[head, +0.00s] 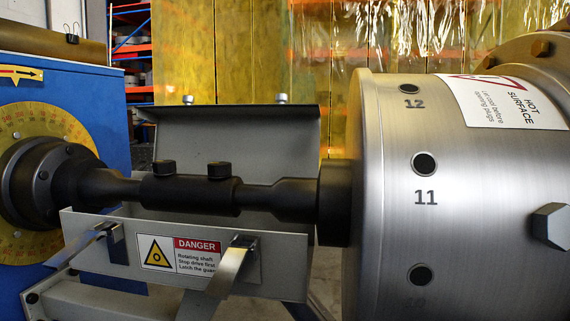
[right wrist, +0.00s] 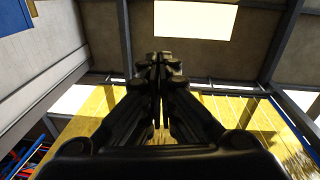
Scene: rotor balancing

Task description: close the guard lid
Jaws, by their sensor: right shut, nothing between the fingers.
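The guard lid (head: 235,137) is a grey sheet-metal cover standing raised behind the dark shaft (head: 195,192), so the shaft shows uncovered. The lower guard trough (head: 290,268) lies in front of and below the shaft, with a yellow and red danger label (head: 183,253). Two metal latch straps, a left one (head: 88,243) and a right one (head: 228,270), sit at the trough's front edge. My right gripper (right wrist: 158,65) is shut and empty in the right wrist view, pointing up toward the ceiling. Neither gripper shows in the head view.
A large silver rotor drum (head: 455,200) with numbered holes fills the right side. A blue drive housing (head: 100,95) with a yellow dial (head: 45,120) stands at the left. Yellow strip curtains (head: 235,50) hang behind. Open air shows above the lid.

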